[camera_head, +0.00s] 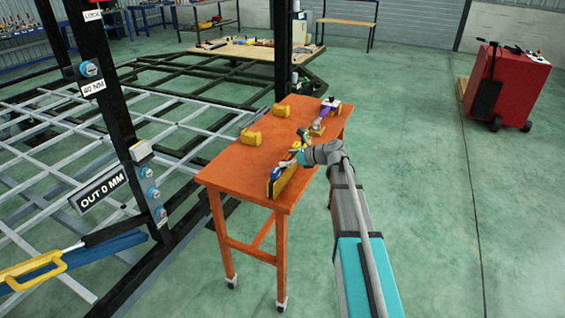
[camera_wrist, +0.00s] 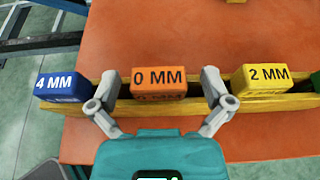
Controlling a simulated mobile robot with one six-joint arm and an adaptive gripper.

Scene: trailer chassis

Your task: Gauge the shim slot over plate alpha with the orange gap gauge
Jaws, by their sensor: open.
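An orange block marked 0 MM (camera_wrist: 158,77) sits in a yellow wooden rack (camera_wrist: 212,106) on the orange table (camera_head: 225,170). It is the only orange gauge-like piece I can make out. My gripper (camera_wrist: 159,85) is open, with one finger on each side of this block in the wrist view. I cannot tell whether the fingers are level with it or above it. In the head view my gripper (camera_head: 302,147) is over the rack (camera_head: 284,182) and partly hides it. I cannot identify plate alpha or the shim slot.
A blue 4 MM block (camera_wrist: 58,87) and a yellow 2 MM block (camera_wrist: 260,78) flank the orange one. Two yellow blocks (camera_head: 251,137) (camera_head: 281,110) and a purple item (camera_head: 319,124) lie farther back. A post carries an OUT 0 MM sign (camera_head: 98,191).

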